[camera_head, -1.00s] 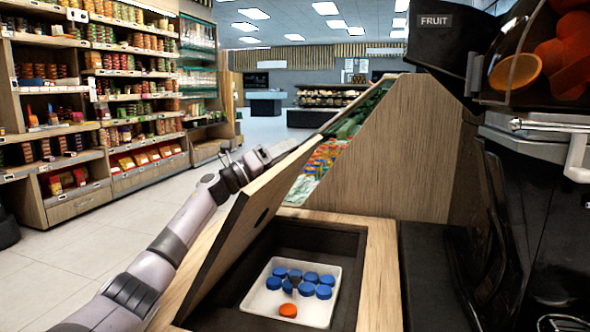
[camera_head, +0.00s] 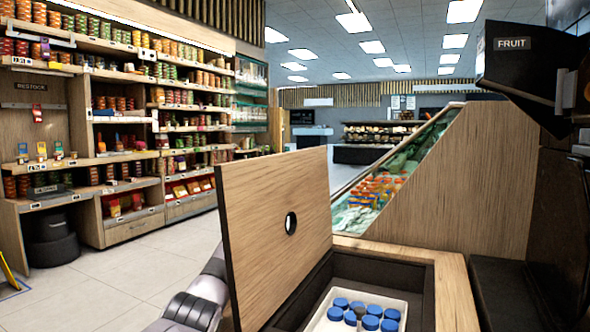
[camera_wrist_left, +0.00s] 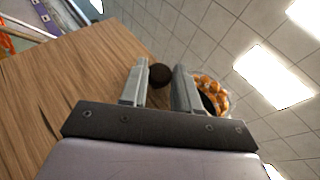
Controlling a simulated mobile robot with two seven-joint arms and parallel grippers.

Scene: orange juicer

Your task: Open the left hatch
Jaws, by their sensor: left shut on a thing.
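The left hatch (camera_head: 272,240) is a wooden panel with a round finger hole (camera_head: 291,222). It stands raised, nearly upright, at the left side of its box (camera_head: 395,273). Its wood also fills the left of the left wrist view (camera_wrist_left: 75,85), with the dark hole between my fingers. My left gripper (camera_wrist_left: 160,76) is shut on the hatch at the hole. My right gripper is in neither view.
A white tray (camera_head: 398,300) with several blue caps (camera_head: 371,322) sits in the open box. A sloped wooden display case (camera_head: 440,190) stands behind, and a black FRUIT unit (camera_head: 520,70) is at the right. Stocked shelves line the left, with clear floor (camera_head: 120,275) before them.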

